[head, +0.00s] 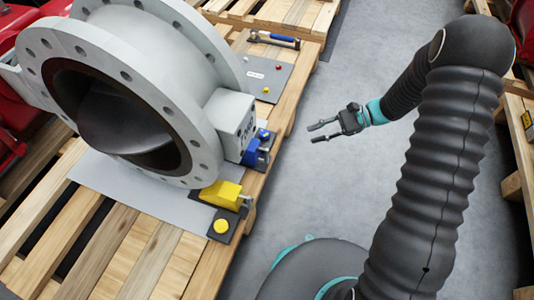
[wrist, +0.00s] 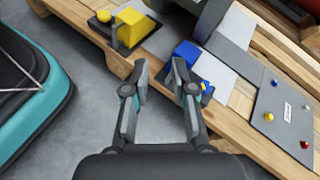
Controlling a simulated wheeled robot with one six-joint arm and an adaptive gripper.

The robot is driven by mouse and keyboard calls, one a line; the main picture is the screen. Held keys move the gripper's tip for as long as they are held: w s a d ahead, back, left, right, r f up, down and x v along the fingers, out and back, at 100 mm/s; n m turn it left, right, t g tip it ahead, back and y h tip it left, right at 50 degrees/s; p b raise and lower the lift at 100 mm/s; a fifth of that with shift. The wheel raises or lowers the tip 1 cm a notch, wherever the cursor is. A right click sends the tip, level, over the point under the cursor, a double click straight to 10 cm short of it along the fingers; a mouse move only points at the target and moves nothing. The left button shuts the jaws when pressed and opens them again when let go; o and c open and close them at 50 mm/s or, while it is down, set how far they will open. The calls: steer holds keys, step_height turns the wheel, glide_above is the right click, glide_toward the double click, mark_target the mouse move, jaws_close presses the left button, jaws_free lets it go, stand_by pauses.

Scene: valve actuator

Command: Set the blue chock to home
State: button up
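The blue chock (head: 251,157) sits on the pallet's edge, against the foot of the big flanged valve (head: 190,75), with a blue knob (head: 263,134) beside it. In the wrist view the blue chock (wrist: 183,53) lies beyond my fingertips, partly behind the right finger. My gripper (head: 312,133) is open and empty, over the floor to the right of the pallet and apart from the chock. Its two spread fingers also show in the wrist view (wrist: 160,66). No marking reading "home" can be made out.
A yellow chock (head: 222,193) and a yellow knob (head: 221,226) sit nearer along the pallet edge (head: 250,210). A grey plate (head: 262,88) with small coloured knobs and an unreadable label lies farther back, near a blue-handled tool (head: 275,40). The floor (head: 310,190) beside the pallet is clear.

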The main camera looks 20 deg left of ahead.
step_height(320, 180, down, 17)
steer(key=w+a+m+t+y+b, duration=0.2)
steer(key=w+m+y, duration=0.1)
steer(key=m+y, duration=0.25)
glide_above(266, 163)
steer(key=shift+w+f+m+p, duration=0.15)
steer(key=shift+w+m+p, duration=0.15)
steer(key=shift+w+m, duration=0.1)
steer(key=shift+c, duration=0.3)
jaws_close()
